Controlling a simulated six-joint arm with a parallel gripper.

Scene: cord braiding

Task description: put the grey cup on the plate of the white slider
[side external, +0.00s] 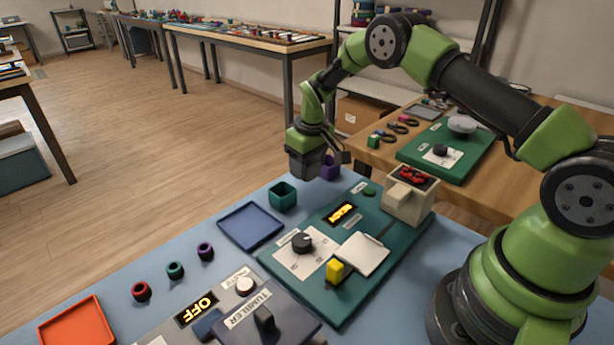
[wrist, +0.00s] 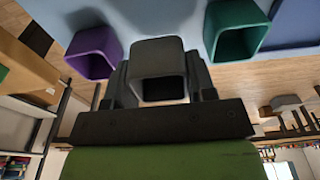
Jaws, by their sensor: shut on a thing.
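The grey cup (side external: 304,164) is held in my gripper (side external: 320,148), above the back of the blue table. In the wrist view the grey cup (wrist: 158,52) sits between the fingers, its square opening facing the camera. My gripper (wrist: 160,84) is shut on it. The slider's white square plate (side external: 362,254) lies on the green board, in front and to the right of the cup and well apart from it. Nothing stands on the plate. A yellow block (side external: 337,271) is at its front left corner, and a dark slot runs behind the plate.
A green cup (side external: 283,196) and a purple cup (side external: 330,168) stand close below the gripper. A beige box with red pieces (side external: 409,194) rises behind the plate. A black knob (side external: 302,242) is left of the plate. A blue tray (side external: 250,226) lies empty.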

